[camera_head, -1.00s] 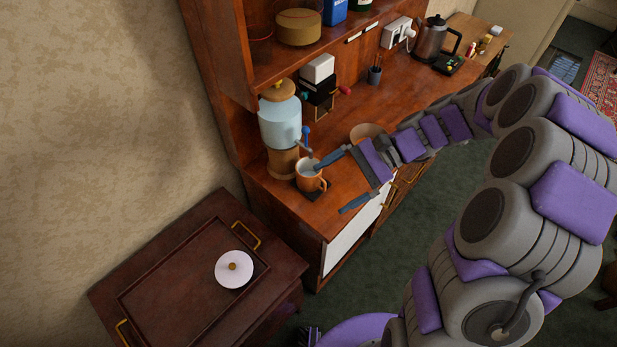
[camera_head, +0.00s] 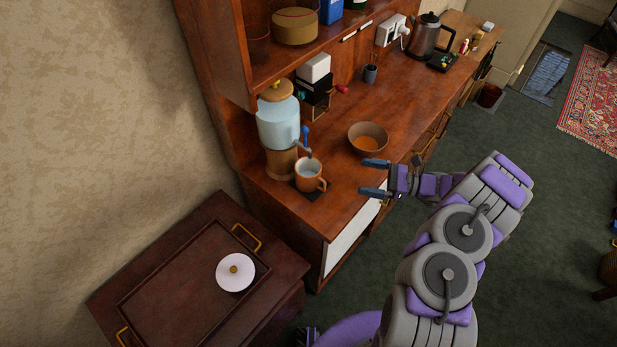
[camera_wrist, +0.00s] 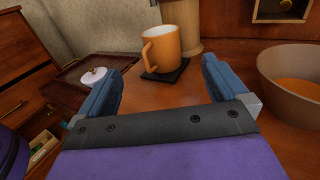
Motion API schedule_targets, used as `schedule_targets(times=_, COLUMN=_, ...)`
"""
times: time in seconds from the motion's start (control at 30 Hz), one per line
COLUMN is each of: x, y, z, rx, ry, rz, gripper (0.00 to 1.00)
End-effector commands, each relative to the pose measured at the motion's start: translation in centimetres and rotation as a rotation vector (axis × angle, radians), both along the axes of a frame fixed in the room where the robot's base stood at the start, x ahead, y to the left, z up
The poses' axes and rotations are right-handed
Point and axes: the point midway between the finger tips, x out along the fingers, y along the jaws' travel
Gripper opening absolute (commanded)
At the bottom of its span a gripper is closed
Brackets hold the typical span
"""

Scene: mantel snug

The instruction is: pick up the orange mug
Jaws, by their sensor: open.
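The orange mug (camera_head: 309,175) stands upright on a dark square coaster (camera_head: 307,193) near the counter's left end. Its handle points toward the right in the head view. In the wrist view the mug (camera_wrist: 174,48) is ahead, a little above the gap between the fingers, with its handle toward the left. My gripper (camera_head: 374,177) is open and empty, to the right of the mug and apart from it. Its two blue fingers (camera_wrist: 161,90) show in the wrist view, spread over the wooden counter.
A brown bowl (camera_head: 368,137) stands behind my gripper. A dark side table (camera_head: 190,300) with a white lid (camera_head: 235,272) is at lower left. Counter between mug and gripper is clear.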

Motion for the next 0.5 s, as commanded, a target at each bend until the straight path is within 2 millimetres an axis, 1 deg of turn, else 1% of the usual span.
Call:
schedule_targets(times=0.07, x=0.1, y=0.1, z=-0.3, rx=0.004, ry=0.005, rz=-0.006, gripper=1.0)
schedule_targets(times=0.17, x=0.3, y=1.3, z=-0.3, rx=0.006, ry=0.005, rz=-0.005, gripper=1.0)
schedule_targets(times=0.5, x=1.3, y=8.0, z=-0.3, rx=0.006, ry=0.005, rz=-0.002, gripper=1.0)
